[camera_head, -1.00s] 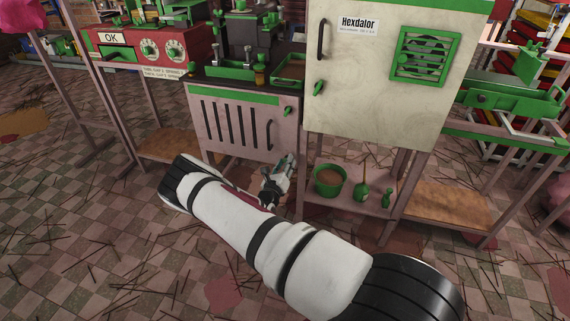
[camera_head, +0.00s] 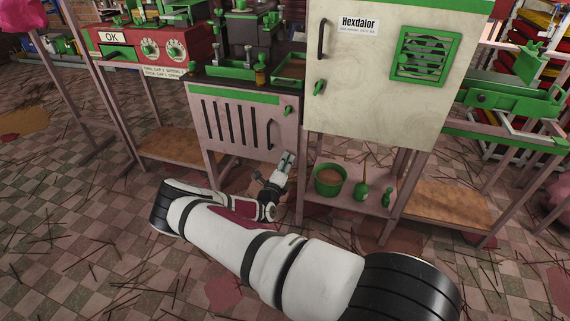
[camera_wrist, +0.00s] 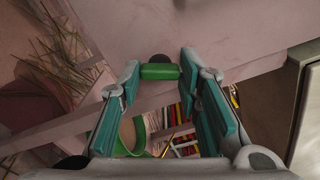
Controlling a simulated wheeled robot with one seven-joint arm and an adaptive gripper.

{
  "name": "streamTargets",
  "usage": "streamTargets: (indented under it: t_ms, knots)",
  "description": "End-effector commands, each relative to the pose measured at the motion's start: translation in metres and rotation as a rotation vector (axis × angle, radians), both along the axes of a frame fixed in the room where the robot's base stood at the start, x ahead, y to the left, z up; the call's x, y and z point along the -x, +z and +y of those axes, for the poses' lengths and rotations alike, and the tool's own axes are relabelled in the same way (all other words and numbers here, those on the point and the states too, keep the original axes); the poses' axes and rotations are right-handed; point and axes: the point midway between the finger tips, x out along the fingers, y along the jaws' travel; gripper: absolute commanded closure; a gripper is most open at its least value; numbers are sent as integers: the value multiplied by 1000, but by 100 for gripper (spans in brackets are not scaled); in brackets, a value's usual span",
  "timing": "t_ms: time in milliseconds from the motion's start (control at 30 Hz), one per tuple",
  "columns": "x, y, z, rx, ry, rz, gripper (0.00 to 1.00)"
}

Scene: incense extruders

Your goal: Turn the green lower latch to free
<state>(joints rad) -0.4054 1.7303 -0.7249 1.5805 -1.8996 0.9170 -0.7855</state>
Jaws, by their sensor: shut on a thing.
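The green lower latch (camera_wrist: 160,71) shows in the wrist view as a short green bar with a dark round knob behind it, near the lower edge of the pink door. My gripper (camera_wrist: 160,76) has its two teal-padded fingers on either side of the bar, shut on it at the fingertips. In the head view my gripper (camera_head: 287,157) is at the lower right corner of the slotted pink door (camera_head: 225,140) and hides the latch there. A green upper latch (camera_head: 287,111) shows above it on the same door.
A black door handle (camera_head: 269,134) stands just left of and above my gripper. The cream Hexdalor cabinet (camera_head: 400,110) is to the right. A shelf below it holds a green pot (camera_head: 328,181) and green tools (camera_head: 361,190). Sticks litter the tiled floor (camera_head: 90,260).

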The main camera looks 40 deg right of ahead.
Motion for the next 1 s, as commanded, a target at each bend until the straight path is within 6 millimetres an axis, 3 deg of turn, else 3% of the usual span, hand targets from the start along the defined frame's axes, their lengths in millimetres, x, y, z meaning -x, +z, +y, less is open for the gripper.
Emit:
streamTargets:
  t_ms: [500, 533, 600, 1000]
  knots:
    - [1, -2, 0, 11, -1, 20, 96]
    - [1, -2, 0, 11, -1, 20, 66]
    - [1, -2, 0, 11, -1, 20, 50]
    - [3, -1, 4, 13, 1, 19, 48]
